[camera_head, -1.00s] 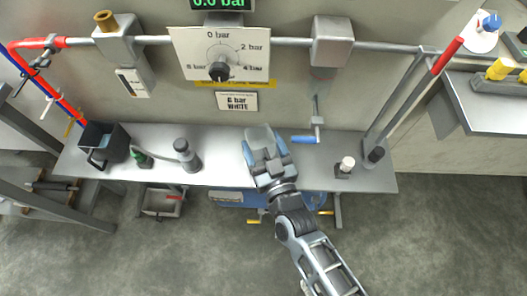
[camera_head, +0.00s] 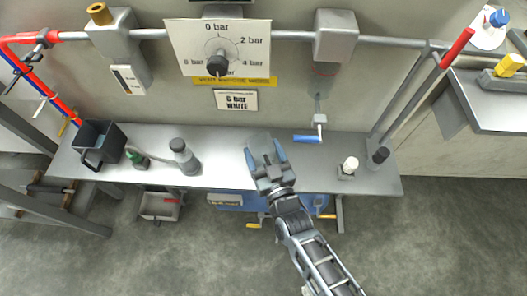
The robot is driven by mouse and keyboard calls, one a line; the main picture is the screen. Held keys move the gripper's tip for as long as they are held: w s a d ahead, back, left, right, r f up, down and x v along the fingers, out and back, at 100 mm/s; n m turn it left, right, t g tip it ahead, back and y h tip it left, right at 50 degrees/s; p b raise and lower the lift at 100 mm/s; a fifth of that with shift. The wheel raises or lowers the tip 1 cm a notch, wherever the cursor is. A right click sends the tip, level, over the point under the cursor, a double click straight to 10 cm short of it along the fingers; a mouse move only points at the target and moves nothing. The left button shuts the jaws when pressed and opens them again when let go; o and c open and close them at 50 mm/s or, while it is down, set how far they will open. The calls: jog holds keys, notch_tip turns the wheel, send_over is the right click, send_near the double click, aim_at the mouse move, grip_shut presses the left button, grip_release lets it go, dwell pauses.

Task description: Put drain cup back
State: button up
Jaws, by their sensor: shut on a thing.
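My gripper (camera_head: 266,157) is over the middle of the grey bench, its two blue fingers spread around a pale, see-through thing (camera_head: 258,141) that looks like the drain cup. Its outline is faint against the bench and wall. On the wall pipe to the right is a grey housing (camera_head: 335,36) with a clear, tinted part (camera_head: 324,82) below it, faint against the wall. A stem with a blue-handled lever (camera_head: 307,139) hangs lower, right of my gripper. The held thing is apart from the housing.
The bench (camera_head: 225,157) holds a black bin (camera_head: 98,145), a green-based item (camera_head: 137,158), a grey bottle (camera_head: 185,156) and a white-capped item (camera_head: 348,167). A dial panel (camera_head: 218,47) is on the wall. A post with a black foot (camera_head: 378,155) stands at the right end.

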jog(key=shift+f, duration=0.2)
jog(key=o, duration=1.2)
jog(key=shift+r, duration=0.1)
jog(key=shift+c, duration=0.2)
jog(key=shift+r, duration=0.15)
jog(key=v, duration=1.2)
jog(key=shift+p, duration=0.35)
jog(key=shift+s, duration=0.1)
